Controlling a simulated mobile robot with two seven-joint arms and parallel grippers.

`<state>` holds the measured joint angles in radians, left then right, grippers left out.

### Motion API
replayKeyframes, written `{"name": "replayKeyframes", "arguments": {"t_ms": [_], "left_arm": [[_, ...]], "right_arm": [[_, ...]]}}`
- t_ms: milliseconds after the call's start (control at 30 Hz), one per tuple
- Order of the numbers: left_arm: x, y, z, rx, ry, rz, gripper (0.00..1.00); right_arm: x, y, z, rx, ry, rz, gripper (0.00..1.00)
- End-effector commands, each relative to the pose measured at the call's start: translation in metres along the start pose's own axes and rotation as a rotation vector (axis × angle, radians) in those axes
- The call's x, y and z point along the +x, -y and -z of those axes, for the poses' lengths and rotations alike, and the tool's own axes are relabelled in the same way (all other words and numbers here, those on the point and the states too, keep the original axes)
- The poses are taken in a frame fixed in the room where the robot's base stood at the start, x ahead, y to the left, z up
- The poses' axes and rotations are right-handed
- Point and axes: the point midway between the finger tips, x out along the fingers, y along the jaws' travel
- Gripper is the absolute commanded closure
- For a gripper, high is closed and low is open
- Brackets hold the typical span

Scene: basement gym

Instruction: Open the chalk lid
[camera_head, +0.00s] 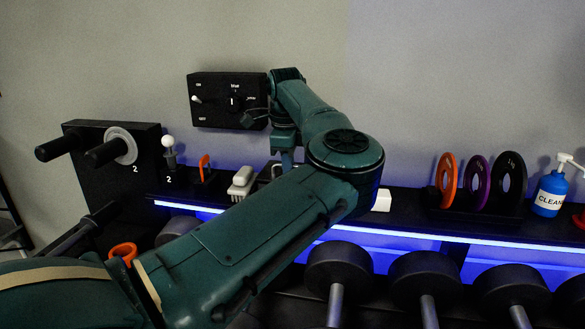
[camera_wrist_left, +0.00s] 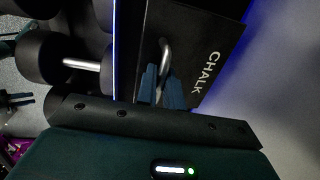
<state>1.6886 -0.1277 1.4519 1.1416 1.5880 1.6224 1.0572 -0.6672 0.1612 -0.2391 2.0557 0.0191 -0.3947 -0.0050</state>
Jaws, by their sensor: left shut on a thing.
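The black chalk lid (camera_wrist_left: 205,35) fills the upper middle of the left wrist view, with white lettering "CHALK" on it. A metal loop handle (camera_wrist_left: 163,48) stands on the lid. My left gripper (camera_wrist_left: 161,78) has its blue fingers shut on the lower part of this handle. I cannot tell from this angle whether the lid is raised. In the head view my left arm covers most of the chalk box and the fingers. My right gripper is in neither view.
A black switch panel (camera_head: 215,100) is on the wall behind my arm. A white-grey block (camera_head: 241,181) stands left of the chalk spot. Coloured plates (camera_head: 447,180) and a blue cleaner bottle (camera_head: 550,192) stand to the right. Dumbbells (camera_head: 340,268) line the rack below the shelf.

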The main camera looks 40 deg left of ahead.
Motion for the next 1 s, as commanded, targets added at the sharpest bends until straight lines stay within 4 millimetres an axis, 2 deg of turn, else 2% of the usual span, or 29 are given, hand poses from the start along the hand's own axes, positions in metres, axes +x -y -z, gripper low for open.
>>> {"name": "replayKeyframes", "arguments": {"t_ms": [33,600,1000], "left_arm": [[-0.007,0.006,-0.001,0.001,0.001,0.014,1.0],[-0.032,0.029,0.0,0.001,0.001,0.018,1.0],[-0.035,0.034,0.0,0.0,0.001,0.016,1.0]], "right_arm": [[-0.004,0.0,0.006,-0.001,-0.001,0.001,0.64],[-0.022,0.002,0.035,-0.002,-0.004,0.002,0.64],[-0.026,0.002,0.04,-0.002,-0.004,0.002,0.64]]}}
